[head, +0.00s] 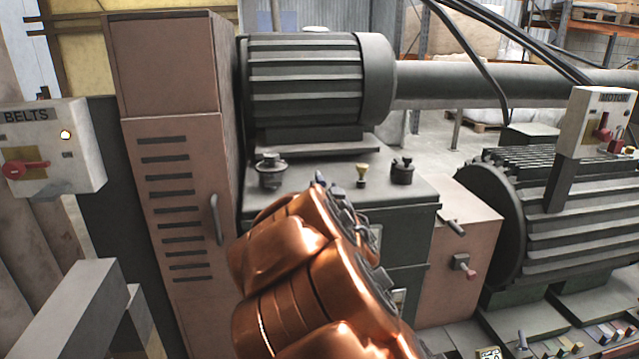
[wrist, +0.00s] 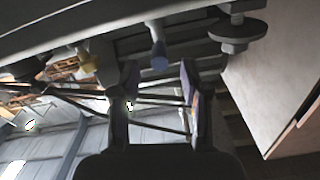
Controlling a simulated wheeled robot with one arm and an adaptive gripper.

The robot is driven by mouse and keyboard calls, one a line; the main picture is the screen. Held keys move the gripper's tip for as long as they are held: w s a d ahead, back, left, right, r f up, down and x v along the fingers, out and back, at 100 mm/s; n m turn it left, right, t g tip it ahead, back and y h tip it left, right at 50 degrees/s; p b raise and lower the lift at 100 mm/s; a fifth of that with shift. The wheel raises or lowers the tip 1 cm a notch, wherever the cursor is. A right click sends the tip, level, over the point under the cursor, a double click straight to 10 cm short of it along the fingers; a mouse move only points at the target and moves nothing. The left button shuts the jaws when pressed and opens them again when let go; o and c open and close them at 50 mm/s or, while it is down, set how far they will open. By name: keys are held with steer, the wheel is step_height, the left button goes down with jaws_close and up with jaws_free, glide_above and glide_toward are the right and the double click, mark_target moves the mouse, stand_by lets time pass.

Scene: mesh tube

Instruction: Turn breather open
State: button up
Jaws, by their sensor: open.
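Several fittings stand on top of the dark green machine housing (head: 400,200). A wide round cap (head: 270,171) is at the left, a small brass-yellow fitting (head: 361,173) in the middle and a dark knobbed cap (head: 402,171) at the right. In the wrist view the wide cap (wrist: 237,36), a blue-grey tipped stem (wrist: 157,46) and the yellow fitting (wrist: 86,58) show in a row. I cannot tell for sure which is the breather. My gripper (wrist: 157,75) is open and empty, with the blue-grey stem just beyond its fingertips, in line with the gap. In the head view my copper arm mostly hides the gripper.
A ribbed motor (head: 305,80) stands behind the fittings, with a thick pipe running right. A brown cabinet (head: 175,150) is at left. A BELTS switch box (head: 50,150) and a MOTOR switch box (head: 598,122) flank the scene. A ribbed drum (head: 570,220) is at right.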

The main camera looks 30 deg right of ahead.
mark_target(320, 175)
steer(key=shift+x, duration=3.6)
jaws_close()
